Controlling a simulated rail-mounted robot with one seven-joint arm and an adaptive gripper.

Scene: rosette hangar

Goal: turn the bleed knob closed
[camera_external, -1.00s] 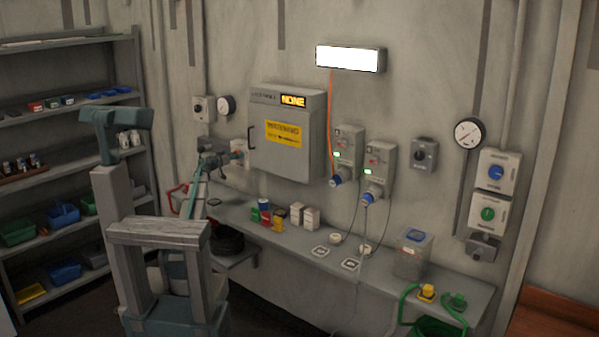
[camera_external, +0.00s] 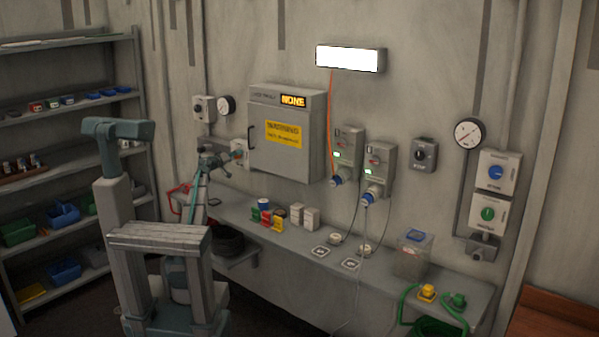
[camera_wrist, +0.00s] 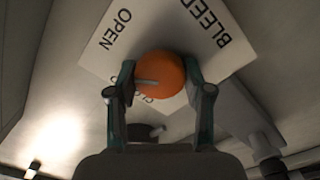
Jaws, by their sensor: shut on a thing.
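The bleed knob (camera_wrist: 165,68) is a round orange knob with a grey pointer bar. In the wrist view it stands out from a white plate (camera_wrist: 95,60) marked OPEN and BLEED; a third word is partly hidden behind the knob. The pointer bar lies roughly level in that view, towards the knob's left. My gripper (camera_wrist: 160,80) is shut on the knob, one finger on each side. In the external view my gripper (camera_external: 226,158) is at the wall plate (camera_external: 240,149), left of the grey cabinet; the knob is hard to make out there.
The grey cabinet (camera_external: 268,160) with a yellow warning label is close to the right of my gripper. A bench (camera_external: 285,240) with small boxes runs below along the wall.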

